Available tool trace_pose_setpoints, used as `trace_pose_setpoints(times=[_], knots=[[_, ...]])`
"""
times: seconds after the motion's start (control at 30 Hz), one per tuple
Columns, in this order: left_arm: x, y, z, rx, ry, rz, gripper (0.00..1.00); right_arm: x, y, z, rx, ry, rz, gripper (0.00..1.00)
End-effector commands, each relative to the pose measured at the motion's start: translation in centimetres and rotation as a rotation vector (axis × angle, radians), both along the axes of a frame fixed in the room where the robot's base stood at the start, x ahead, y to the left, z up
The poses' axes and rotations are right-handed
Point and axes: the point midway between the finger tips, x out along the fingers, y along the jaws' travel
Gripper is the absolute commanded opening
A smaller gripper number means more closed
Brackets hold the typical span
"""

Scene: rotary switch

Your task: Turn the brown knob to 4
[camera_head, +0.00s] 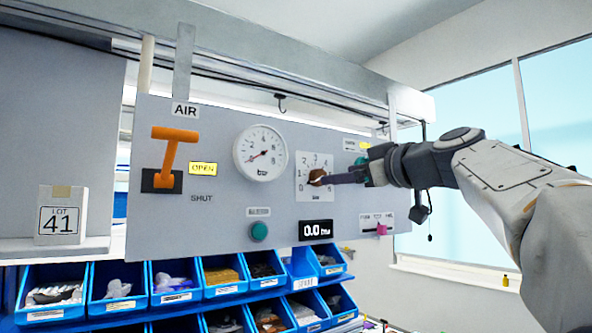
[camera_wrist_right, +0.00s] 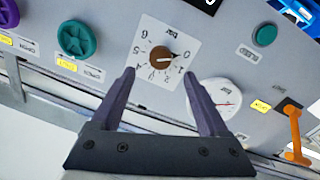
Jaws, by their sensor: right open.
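The brown knob (camera_head: 316,177) sits on a white numbered dial plate (camera_head: 303,164) on the grey panel; it also shows in the right wrist view (camera_wrist_right: 159,58). Its pointer lies between 0 and 1, close to 0. My right gripper (camera_wrist_right: 160,76) is open, with its dark fingertips on either side below the knob in the wrist view and nothing between them. In the head view the right gripper (camera_head: 338,179) comes in from the right, its fingers overlapping the knob's edge. I cannot tell whether they touch it. The display (camera_head: 316,230) reads 0.0.
A round gauge (camera_head: 260,153), an orange lever (camera_head: 175,145) and a teal button (camera_head: 259,231) are left of the knob. A pink knob (camera_head: 381,229) is lower right. A green knob (camera_wrist_right: 76,38) is beside the dial in the wrist view. Blue bins (camera_head: 175,282) stand below the panel.

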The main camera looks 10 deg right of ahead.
Motion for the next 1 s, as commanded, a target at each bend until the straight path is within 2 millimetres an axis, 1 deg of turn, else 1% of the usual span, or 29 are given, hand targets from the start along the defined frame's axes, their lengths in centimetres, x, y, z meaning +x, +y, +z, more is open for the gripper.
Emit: trace_pose_setpoints(times=[0.03,0.2,0.3,0.5,0.73,0.77,0.8,0.87,0.9,0.93,0.97,1.0], knots=[[0.0,0.0,1.2,0.0,0.0,0.0,0.0,1.1,0.5,0.5,0.002,0.005,0.005,0.78],[0.0,0.0,2.9,0.0,0.0,-0.003,0.0,3.9,1.3,0.4,0.002,0.005,0.004,0.78],[0.0,0.0,3.5,0.0,0.0,-0.004,0.0,5.1,1.6,0.3,0.002,0.004,0.003,0.78],[0.0,0.0,3.9,0.0,-0.001,-0.006,0.0,6.2,1.9,0.0,0.0,0.003,0.001,0.78],[0.0,0.0,3.8,0.0,-0.001,-0.006,0.0,6.2,1.9,-0.1,0.0,0.002,0.0,0.78],[0.0,0.0,3.8,0.0,-0.001,-0.006,0.0,6.2,1.9,-0.1,0.0,0.002,0.0,0.7],[0.0,0.0,3.8,0.0,-0.001,-0.006,0.0,6.2,1.9,-0.1,0.0,0.002,0.0,0.55],[0.0,0.0,3.8,0.0,-0.001,-0.006,0.0,6.2,1.9,-0.1,0.0,0.002,0.0,0.32],[0.0,0.0,3.8,0.0,-0.001,-0.006,0.0,6.2,1.8,-0.1,0.0,0.002,0.0,0.17],[0.0,0.0,3.8,0.0,-0.001,-0.006,0.0,6.2,1.8,-0.1,0.0,0.002,0.0,0.05],[0.0,0.0,3.8,0.0,0.0,-0.005,0.0,6.2,1.8,-0.1,0.0,0.002,-0.001,0.0],[0.0,0.0,3.8,0.0,-0.001,-0.006,0.0,6.2,1.8,-0.1,0.0,0.002,-0.001,0.0]])
